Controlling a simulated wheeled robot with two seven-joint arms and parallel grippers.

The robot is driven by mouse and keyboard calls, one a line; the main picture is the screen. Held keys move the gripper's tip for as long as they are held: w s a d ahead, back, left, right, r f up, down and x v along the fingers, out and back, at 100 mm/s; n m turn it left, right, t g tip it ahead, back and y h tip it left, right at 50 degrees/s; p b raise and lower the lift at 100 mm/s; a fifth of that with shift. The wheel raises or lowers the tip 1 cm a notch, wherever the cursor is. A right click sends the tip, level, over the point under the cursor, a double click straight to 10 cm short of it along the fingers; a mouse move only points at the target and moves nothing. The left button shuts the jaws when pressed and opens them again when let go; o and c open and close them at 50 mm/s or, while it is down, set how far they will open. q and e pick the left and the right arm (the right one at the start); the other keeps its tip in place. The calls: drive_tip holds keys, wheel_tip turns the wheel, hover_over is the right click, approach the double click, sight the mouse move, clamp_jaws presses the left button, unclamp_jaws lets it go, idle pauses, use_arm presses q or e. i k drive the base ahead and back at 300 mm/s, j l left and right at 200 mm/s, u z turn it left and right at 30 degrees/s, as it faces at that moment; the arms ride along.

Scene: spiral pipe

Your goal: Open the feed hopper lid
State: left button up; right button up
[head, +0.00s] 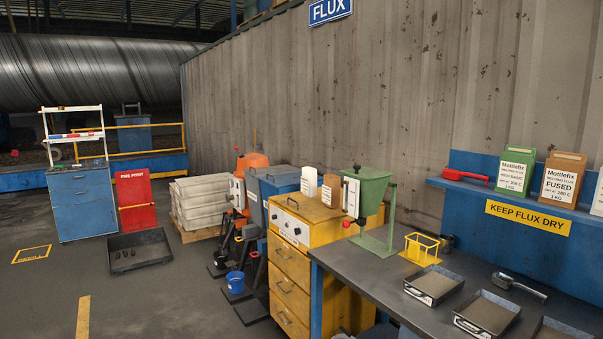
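A green funnel-shaped hopper (370,195) stands on a green stand at the left end of the dark workbench. Its wide top looks flat; I cannot tell whether that is a lid or an open mouth. A white panel with red parts is on its left side. Farther left, behind the yellow cabinet, is an orange rounded hopper-like machine (252,162), partly hidden. I cannot tell from the picture which one is the feed hopper. Neither of my grippers is in view.
The workbench (385,262) holds a yellow wire frame (421,249) and several trays. A blue shelf holds flux boxes and a red scoop (464,176). A yellow drawer cabinet (292,268) adjoins the bench. The left floor has free room.

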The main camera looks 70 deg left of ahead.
sight(364, 173)
drive_tip(key=u, duration=1.85)
drive_tip(key=i+j, duration=0.1)
drive_tip(key=i, duration=0.2)
drive_tip(key=l+z, duration=0.05)
